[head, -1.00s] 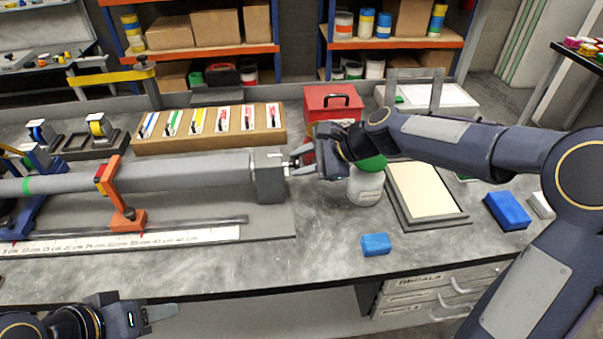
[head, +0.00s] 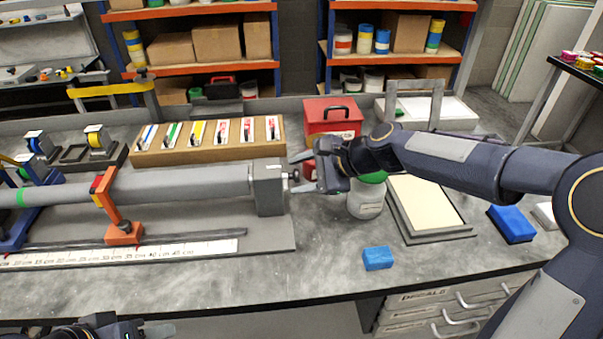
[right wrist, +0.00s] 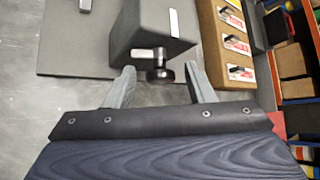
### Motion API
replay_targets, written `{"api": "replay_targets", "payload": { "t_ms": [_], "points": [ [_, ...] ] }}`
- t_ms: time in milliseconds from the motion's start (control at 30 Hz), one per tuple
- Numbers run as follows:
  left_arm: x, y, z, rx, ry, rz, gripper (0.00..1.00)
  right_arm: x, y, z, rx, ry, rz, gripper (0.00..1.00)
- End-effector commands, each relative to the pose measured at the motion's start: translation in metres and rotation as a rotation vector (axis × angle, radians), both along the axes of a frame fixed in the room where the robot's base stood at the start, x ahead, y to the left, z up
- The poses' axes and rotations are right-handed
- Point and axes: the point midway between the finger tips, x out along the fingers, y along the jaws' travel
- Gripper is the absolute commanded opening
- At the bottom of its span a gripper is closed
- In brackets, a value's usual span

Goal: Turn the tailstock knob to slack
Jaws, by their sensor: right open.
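The tailstock (head: 268,188) is a grey block at the right end of the long grey tube (head: 180,184). Its small dark knob (head: 295,175) sticks out from its right face. The knob also shows in the right wrist view (right wrist: 161,76), with a short bar with a light end beside it. My right gripper (head: 301,173) is open, its fingertips apart on either side of the knob with visible gaps. The right wrist view shows both fingers (right wrist: 158,77) clear of the knob. My left gripper (head: 150,331) is at the bottom left, mostly cut off by the frame edge.
A white jar with a green lid (head: 365,200) stands just below my right wrist. A red box (head: 332,116) is behind the gripper. A blue block (head: 377,258) lies on the bench in front. An orange clamp (head: 122,232) stands at the tube.

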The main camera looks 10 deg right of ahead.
Motion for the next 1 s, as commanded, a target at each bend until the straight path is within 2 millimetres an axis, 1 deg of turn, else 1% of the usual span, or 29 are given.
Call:
{"api": "replay_targets", "payload": {
  "t_ms": [167,267,500,600,733,1000],
  "points": [
    [0.0,0.0,0.0,0.0,0.0,0.0,0.47,-0.001,-0.003,0.003,0.0,-0.001,-0.001,0.49],
    [0.0,0.0,0.0,0.0,0.0,0.0,0.47,-0.006,-0.013,0.01,0.0,-0.003,-0.003,0.49],
    [0.0,0.0,0.001,0.0,0.0,0.0,0.47,-0.023,-0.042,0.034,0.0,-0.002,-0.003,0.49],
    [0.0,0.0,0.001,0.0,0.0,0.0,0.47,-0.028,-0.05,0.04,0.0,-0.001,-0.002,0.49],
    [0.0,0.0,0.001,0.0,0.0,0.0,0.47,-0.032,-0.055,0.045,0.0,-0.001,-0.001,0.49],
    [0.0,0.0,0.001,0.0,0.0,0.0,0.47,-0.032,-0.055,0.045,0.0,0.0,0.0,0.49]
  ]
}}
